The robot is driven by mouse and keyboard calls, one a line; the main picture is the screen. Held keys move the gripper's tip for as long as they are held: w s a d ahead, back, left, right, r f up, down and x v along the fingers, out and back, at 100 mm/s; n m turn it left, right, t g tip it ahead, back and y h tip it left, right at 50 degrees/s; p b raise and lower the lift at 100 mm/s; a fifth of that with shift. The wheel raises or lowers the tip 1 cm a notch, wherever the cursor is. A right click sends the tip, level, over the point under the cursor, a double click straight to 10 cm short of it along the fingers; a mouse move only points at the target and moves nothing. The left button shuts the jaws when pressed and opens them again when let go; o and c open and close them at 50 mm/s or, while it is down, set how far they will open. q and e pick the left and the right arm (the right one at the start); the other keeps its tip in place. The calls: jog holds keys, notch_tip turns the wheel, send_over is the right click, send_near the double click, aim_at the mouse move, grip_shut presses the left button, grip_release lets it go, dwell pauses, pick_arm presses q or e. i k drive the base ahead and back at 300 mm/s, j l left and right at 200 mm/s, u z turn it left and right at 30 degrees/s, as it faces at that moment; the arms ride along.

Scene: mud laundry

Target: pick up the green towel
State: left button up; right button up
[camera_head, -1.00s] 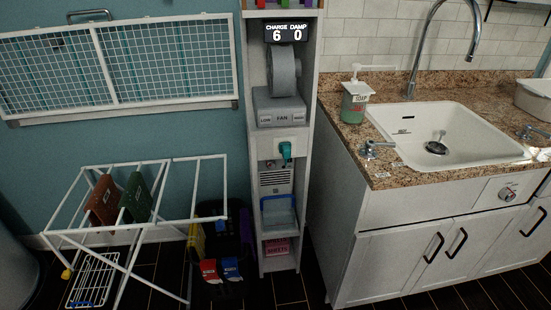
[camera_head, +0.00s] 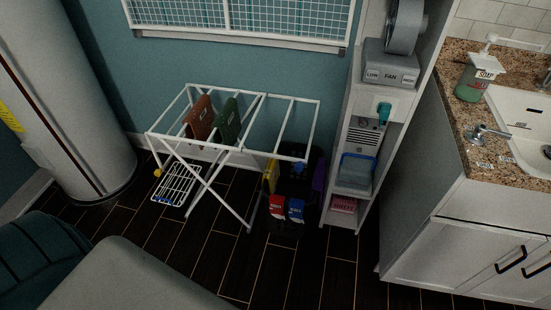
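The green towel (camera_head: 229,122) hangs over a bar of the white drying rack (camera_head: 283,148) in the head view, left of the picture's middle. A brown-red towel (camera_head: 201,118) hangs just to its left on the same rack. The two towels hang close together, with a small gap between them. Neither of my grippers shows in the head view.
A white cylinder (camera_head: 62,105) stands left. A dark bin (camera_head: 297,187) sits beside the rack's right end. Dark floor (camera_head: 225,235) lies open in front.

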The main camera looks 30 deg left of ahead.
aim_at(228, 122)
jog(key=u, duration=1.25)
